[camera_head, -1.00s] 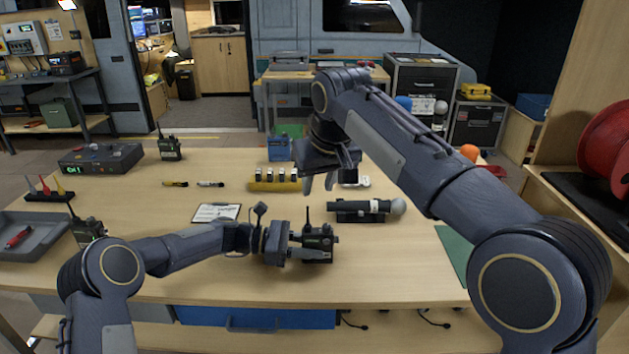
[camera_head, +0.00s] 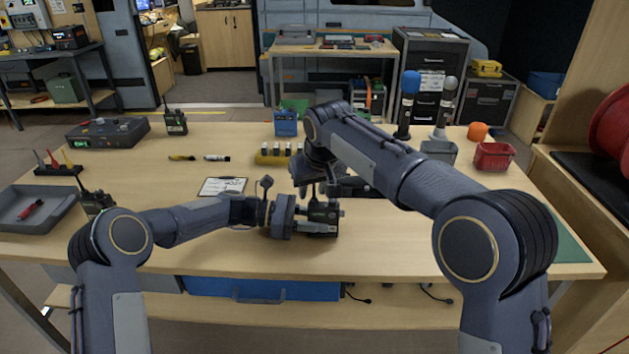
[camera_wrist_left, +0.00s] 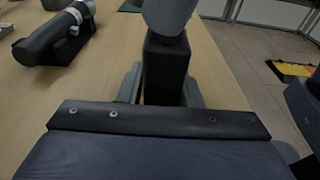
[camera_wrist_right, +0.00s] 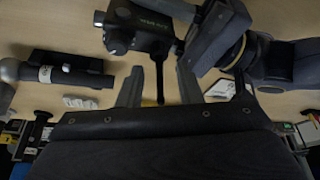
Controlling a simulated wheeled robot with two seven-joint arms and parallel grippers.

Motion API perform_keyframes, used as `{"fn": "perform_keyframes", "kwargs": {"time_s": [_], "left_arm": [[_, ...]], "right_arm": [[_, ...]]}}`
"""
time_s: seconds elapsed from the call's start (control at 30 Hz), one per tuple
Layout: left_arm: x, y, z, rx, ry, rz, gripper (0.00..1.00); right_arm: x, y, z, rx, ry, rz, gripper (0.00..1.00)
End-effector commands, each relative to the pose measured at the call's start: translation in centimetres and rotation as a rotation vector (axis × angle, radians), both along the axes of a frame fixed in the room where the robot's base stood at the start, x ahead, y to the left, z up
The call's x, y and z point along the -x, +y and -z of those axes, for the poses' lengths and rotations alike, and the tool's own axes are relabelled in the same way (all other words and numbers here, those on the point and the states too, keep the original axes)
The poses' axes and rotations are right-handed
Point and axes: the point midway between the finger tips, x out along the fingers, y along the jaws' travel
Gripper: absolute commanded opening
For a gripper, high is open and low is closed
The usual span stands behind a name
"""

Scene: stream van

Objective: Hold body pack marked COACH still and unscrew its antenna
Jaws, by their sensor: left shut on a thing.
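The black body pack (camera_head: 322,212) stands on the bench near its front middle; it also shows in the right wrist view (camera_wrist_right: 142,32). Its label is too small to read surely. My left gripper (camera_head: 318,226) is shut on it from the left; the dark pack (camera_wrist_left: 166,72) shows between the fingers in the left wrist view. My right gripper (camera_head: 328,184) is just above the pack, pointing down. In the right wrist view its fingers (camera_wrist_right: 159,88) are open, apart on either side of the thin black antenna (camera_wrist_right: 160,80), without visible contact.
A microphone in a black holder (camera_wrist_right: 65,72) lies beside the pack. A clipboard (camera_head: 222,187) lies to the left and a yellow battery rack (camera_head: 277,155) behind. Two other body packs stand at the left (camera_head: 95,202) and back left (camera_head: 175,122). The front bench edge is close.

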Motion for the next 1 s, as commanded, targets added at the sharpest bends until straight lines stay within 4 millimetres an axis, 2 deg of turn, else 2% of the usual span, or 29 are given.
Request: {"fn": "perform_keyframes", "kwargs": {"time_s": [0.23, 0.5, 0.67, 0.87, 1.0], "left_arm": [[0.0, -0.02, 0.0, 0.0, 0.0, 0.0, 0.06], [0.0, -0.01, -0.01, 0.0, 0.0, 0.0, 0.06], [-0.03, 0.02, 0.0, 0.0, 0.0, -0.001, 0.06], [-0.07, 0.05, -0.01, 0.0, 0.001, -0.003, 0.06], [-0.1, 0.08, 0.0, 0.0, 0.0, -0.004, 0.06]], "right_arm": [[-0.01, 0.01, 0.09, 0.0, 0.0, 0.0, 0.32], [0.0, 0.01, 0.08, 0.0, 0.001, 0.0, 0.0], [0.03, 0.0, 0.1, 0.001, 0.002, 0.0, 0.02], [0.05, 0.0, 0.1, 0.001, 0.003, -0.001, 0.0], [0.07, -0.03, 0.14, -0.001, 0.006, -0.088, 0.0]]}}
